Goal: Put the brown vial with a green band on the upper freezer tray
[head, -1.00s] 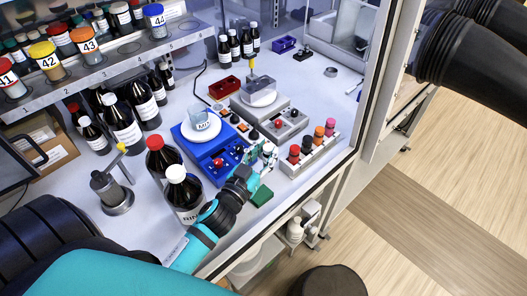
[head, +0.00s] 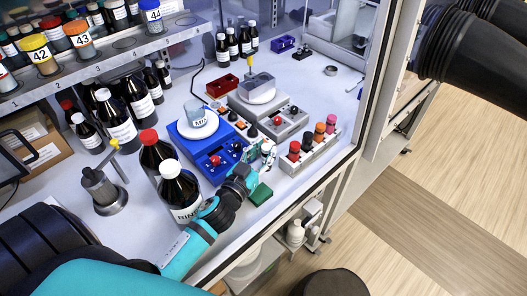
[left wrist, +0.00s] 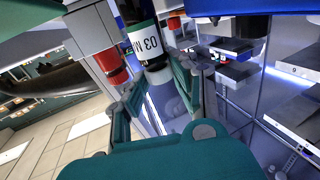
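My right gripper and the upper freezer tray do not show clearly.
A grey rack (head: 311,157) with several coloured-cap vials stands right of the gripper. A blue stirrer (head: 196,143) and large brown bottles (head: 178,190) stand to its left. A green block (head: 260,195) lies below it. The bench's front edge is close.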

